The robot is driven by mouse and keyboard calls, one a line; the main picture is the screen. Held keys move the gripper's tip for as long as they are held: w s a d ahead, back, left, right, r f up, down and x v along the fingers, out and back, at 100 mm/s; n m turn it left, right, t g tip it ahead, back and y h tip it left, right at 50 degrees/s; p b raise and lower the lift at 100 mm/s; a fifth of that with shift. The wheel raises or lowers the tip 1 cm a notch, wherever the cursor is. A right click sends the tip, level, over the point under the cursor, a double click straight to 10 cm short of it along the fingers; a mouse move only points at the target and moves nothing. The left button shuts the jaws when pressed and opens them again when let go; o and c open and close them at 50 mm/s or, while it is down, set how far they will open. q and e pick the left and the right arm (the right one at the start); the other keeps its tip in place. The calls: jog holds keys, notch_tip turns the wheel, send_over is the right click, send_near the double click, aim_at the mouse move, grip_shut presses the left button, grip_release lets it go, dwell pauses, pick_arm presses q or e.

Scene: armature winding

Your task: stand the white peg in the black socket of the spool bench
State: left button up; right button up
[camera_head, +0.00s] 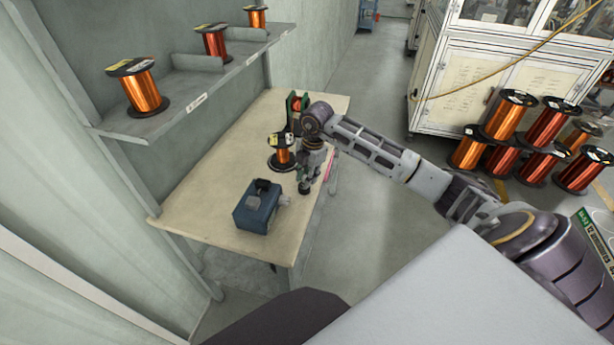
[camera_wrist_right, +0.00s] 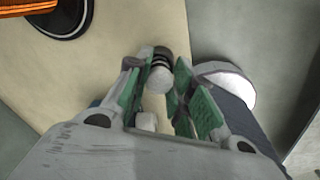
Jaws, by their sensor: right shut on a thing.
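The spool bench (camera_head: 205,205) is a pale table beside the wall. My right gripper (camera_head: 305,182) points down over its right side. In the right wrist view my right gripper (camera_wrist_right: 164,88) is shut on the white peg (camera_wrist_right: 160,79), whose rounded near end shows between the green-padded fingers. A black ringed piece, probably the black socket (camera_wrist_right: 161,54), shows just beyond the peg. In the head view a small dark round piece (camera_head: 304,188) sits right below the gripper. I cannot tell whether the peg is inside the socket or only above it. My left gripper is not in view.
A copper wire spool (camera_head: 283,155) stands on the bench just left of the gripper. A blue box (camera_head: 256,207) sits nearer the front. A green-framed device (camera_head: 296,104) stands behind. A shelf (camera_head: 180,93) with spools is on the left. The bench's front left is clear.

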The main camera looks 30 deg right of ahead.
jog(key=o, duration=1)
jog(key=shift+r, duration=0.1)
jog(key=shift+s+d+r, duration=0.15)
jog(key=shift+s+r, duration=0.05)
jog(key=shift+r, duration=1.75)
jog(key=shift+s+d+r, duration=0.15)
jog(key=shift+r, duration=1.85)
jog(key=shift+s+d+r, duration=0.15)
jog(key=shift+s+r, duration=0.05)
jog(key=shift+r, duration=1.75)
jog(key=shift+s+f, duration=0.1)
